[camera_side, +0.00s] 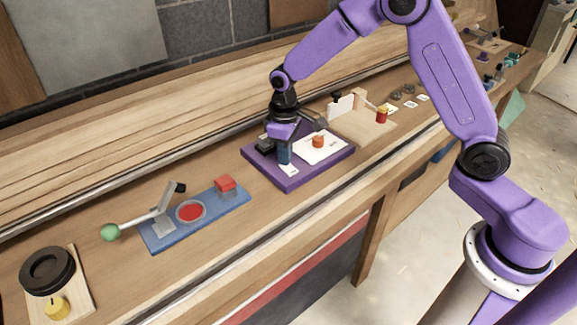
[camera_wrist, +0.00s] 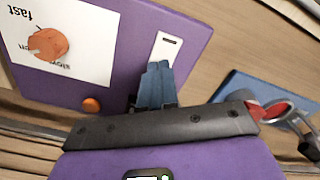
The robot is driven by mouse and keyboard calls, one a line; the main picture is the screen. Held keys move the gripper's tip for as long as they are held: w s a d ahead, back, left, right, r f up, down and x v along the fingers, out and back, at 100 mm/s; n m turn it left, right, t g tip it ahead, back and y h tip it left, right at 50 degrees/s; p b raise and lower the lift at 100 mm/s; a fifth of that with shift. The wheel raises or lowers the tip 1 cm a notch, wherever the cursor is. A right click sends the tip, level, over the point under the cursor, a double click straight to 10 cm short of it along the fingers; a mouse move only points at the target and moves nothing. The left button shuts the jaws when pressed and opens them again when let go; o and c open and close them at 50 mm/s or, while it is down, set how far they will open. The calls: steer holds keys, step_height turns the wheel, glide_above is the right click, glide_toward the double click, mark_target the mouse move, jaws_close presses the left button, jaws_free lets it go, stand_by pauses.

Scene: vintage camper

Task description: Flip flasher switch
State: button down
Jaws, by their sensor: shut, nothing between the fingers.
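A purple board (camera_side: 331,162) lies on the wooden bench, and it also fills much of the wrist view (camera_wrist: 130,30). On it is a white plate (camera_wrist: 171,47) with a small dark slot, which I take for the flasher switch; its lower part is hidden behind my fingers. The plate also shows in the side view (camera_side: 290,170). My gripper (camera_side: 285,161) points down over the board, its blue fingers (camera_wrist: 158,68) shut and empty right at the plate. I cannot tell whether they touch it. The switch's position is unclear.
An orange knob (camera_wrist: 48,43) on a white fast/slow panel (camera_wrist: 85,62) and a small orange button (camera_wrist: 91,104) share the board. A blue board (camera_side: 160,239) with a green-tipped lever (camera_side: 111,232) stands left. A wooden block with a red-topped piece (camera_side: 382,114) stands right.

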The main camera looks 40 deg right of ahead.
steer(key=shift+f, duration=0.35)
steer(key=shift+r, duration=3.5)
